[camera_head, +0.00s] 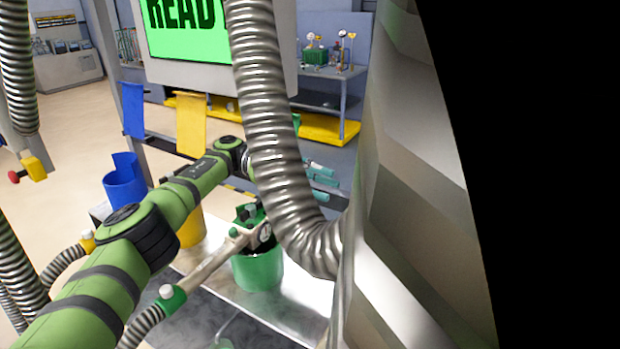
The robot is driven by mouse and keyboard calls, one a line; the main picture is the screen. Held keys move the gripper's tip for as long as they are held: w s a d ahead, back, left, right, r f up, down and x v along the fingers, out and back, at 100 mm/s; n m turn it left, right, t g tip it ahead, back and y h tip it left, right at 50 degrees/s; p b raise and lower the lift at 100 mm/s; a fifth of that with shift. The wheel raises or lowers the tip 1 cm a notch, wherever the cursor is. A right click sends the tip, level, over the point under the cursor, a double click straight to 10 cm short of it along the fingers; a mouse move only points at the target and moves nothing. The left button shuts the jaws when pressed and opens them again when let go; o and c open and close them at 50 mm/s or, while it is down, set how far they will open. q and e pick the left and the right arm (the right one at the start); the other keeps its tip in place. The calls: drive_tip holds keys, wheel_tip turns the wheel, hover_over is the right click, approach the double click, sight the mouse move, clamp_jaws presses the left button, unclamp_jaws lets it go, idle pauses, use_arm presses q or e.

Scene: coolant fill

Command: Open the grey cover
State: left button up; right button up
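My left arm, green with black joints, comes in from the lower left and passes behind a ribbed metal hose (265,110). Teal finger-like parts, seemingly of my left gripper (322,179), show just right of the hose. The hose hides the wrist, and I cannot tell whether the fingers are open or shut, or whether they touch anything. I cannot pick out a grey cover for certain. A large faceted grey metal body (415,190) fills the right side, close to the camera. My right gripper is not in view.
A green bucket (258,270) stands below the arm, with a metal pipe (205,268) and gauge beside it. Blue (124,185) and yellow (191,232) containers stand further left. A screen (188,30) and a shelf (335,72) are behind. Open floor shows at the left.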

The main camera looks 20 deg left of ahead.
use_arm(q)
drive_tip(key=shift+w+a, duration=0.15)
drive_tip(key=shift+a, duration=0.95)
